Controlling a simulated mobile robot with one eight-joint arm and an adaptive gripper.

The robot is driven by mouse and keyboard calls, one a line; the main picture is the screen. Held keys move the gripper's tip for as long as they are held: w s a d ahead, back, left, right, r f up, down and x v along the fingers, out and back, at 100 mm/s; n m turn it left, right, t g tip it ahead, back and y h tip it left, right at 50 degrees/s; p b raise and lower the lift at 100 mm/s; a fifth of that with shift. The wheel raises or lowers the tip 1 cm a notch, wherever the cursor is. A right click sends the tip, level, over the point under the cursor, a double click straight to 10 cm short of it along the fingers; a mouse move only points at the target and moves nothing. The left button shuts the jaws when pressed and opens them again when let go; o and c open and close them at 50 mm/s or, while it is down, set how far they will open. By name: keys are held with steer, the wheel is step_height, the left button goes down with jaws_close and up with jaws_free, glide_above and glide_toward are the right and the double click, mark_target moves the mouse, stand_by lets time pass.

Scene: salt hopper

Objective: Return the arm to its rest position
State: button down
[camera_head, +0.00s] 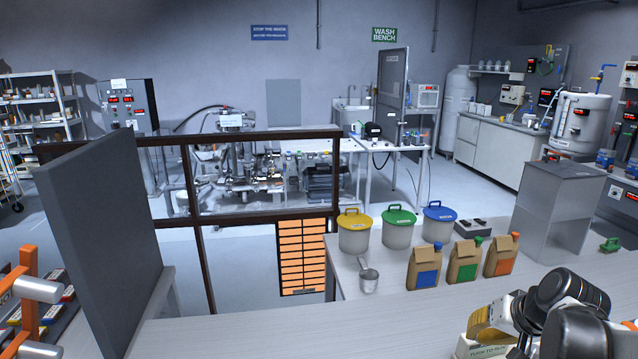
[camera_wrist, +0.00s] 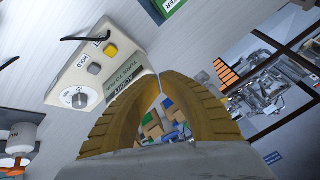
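My gripper (camera_head: 482,322) is at the lower right of the head view, with its yellowish finger beside a pale control box (camera_head: 472,348). In the wrist view the two ribbed yellow fingers of my gripper (camera_wrist: 156,80) arch together and their tips appear to meet. Nothing shows held between them. The control box (camera_wrist: 90,75) lies beyond the left finger in the wrist view, with a dial, a grey button and a yellow button. I cannot tell whether the fingers touch it. My dark and white arm links fill the lower right corner of the head view.
Yellow-, green- and blue-lidded pails (camera_head: 398,232) and three brown bags (camera_head: 464,264) stand on the counter (camera_head: 270,335). A metal scoop (camera_head: 368,280) is in front of the pails. A grey hopper-like box (camera_head: 556,212) stands behind my arm. A grey panel (camera_head: 100,250) rises at left.

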steer(key=s+a+r+n+b, duration=0.1)
steer(key=s+a+n, duration=0.1)
steer(key=s+a, duration=0.4)
steer(key=s+a+r+n+h+b, duration=0.1)
steer(key=s+a+n, duration=0.2)
steer(key=a, duration=1)
steer(key=s, duration=0.3)
steer(key=shift+s+r+t+b, duration=0.25)
steer(key=shift+t+b, duration=0.05)
steer(key=shift+b, duration=0.05)
steer(key=shift+d, duration=0.15)
